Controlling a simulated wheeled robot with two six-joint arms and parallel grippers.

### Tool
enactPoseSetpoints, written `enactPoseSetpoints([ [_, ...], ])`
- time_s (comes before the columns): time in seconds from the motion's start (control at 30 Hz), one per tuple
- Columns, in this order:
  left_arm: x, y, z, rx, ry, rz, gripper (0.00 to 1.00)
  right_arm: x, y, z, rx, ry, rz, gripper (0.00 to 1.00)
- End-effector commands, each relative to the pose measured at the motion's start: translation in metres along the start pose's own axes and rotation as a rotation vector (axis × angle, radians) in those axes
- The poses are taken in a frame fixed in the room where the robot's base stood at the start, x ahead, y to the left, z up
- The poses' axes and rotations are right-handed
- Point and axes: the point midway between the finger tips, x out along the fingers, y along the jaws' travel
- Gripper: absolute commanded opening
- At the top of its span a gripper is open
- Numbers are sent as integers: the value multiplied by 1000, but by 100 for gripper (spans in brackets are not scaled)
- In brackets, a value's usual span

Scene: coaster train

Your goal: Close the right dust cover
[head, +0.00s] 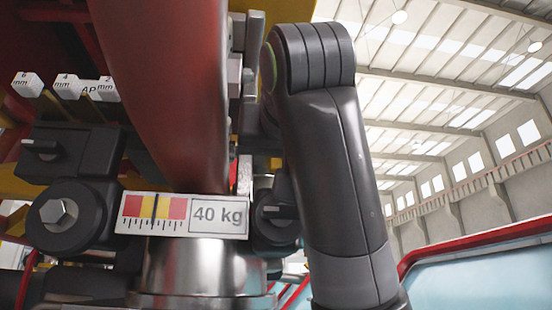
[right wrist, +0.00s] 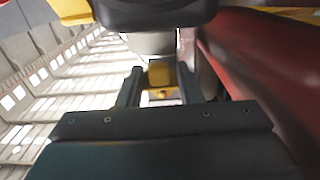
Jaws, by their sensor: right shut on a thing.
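A left black housing (head: 72,152) with a tab stands over a round black hub (head: 72,215) with a hex bolt. On the right side of the steel column, a round black part with a tab (head: 278,212), seemingly the right dust cover, is partly behind my right arm. In the right wrist view, my right gripper (right wrist: 160,84) has its two dark fingers apart, with a yellow part (right wrist: 160,73) showing between them. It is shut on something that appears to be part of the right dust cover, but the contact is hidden. My left gripper is not seen.
A thick red tube (head: 170,85) runs down to the steel column (head: 195,268) in the middle. A scale plate reading 40 kg (head: 184,214) crosses its front. White lettered cubes (head: 65,86) sit at upper left. The hall is open on the right.

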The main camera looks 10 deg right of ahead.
Motion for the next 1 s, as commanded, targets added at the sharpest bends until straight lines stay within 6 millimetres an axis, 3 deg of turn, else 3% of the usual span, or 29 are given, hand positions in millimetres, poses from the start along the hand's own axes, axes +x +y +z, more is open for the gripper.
enactPoseSetpoints([
  [0.63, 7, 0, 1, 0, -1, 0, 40, -4, 0, -10, 0, -287, 1, 10],
  [1.0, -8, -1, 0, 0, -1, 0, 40, -4, 0, -22, 0, -485, 1, 10],
])
